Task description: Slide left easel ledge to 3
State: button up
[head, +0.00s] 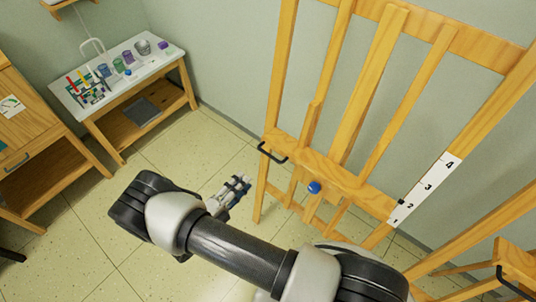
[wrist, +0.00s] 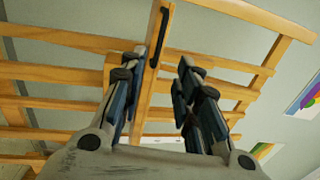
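The wooden easel (head: 371,82) stands right of centre in the head view. Its ledge (head: 345,181) crosses low on the frame, with a black handle (head: 272,154) at the left end and a blue knob (head: 314,187) below. A white scale strip (head: 438,176) shows 2, 3 and 4; a small black pointer at the ledge's right end is near the 2. My gripper (head: 243,181) is left of and below the handle, apart from it. In the wrist view my gripper (wrist: 158,72) is open and empty, with the black handle (wrist: 158,38) ahead between the fingers.
Another wooden easel part with a black handle (head: 512,284) is at the lower right. A side table (head: 152,70) with paint jars and a wooden cabinet (head: 25,125) stand at the left. Tiled floor (head: 175,170) between them and the easel is clear.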

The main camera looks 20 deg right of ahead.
aim_at(269, 154)
jog(key=b+x, duration=0.1)
jog(key=x, duration=1.3)
jog(key=shift+w+d+b, duration=0.2)
jog(key=shift+b, duration=0.2)
jog(key=shift+c, duration=0.5)
grip_shut()
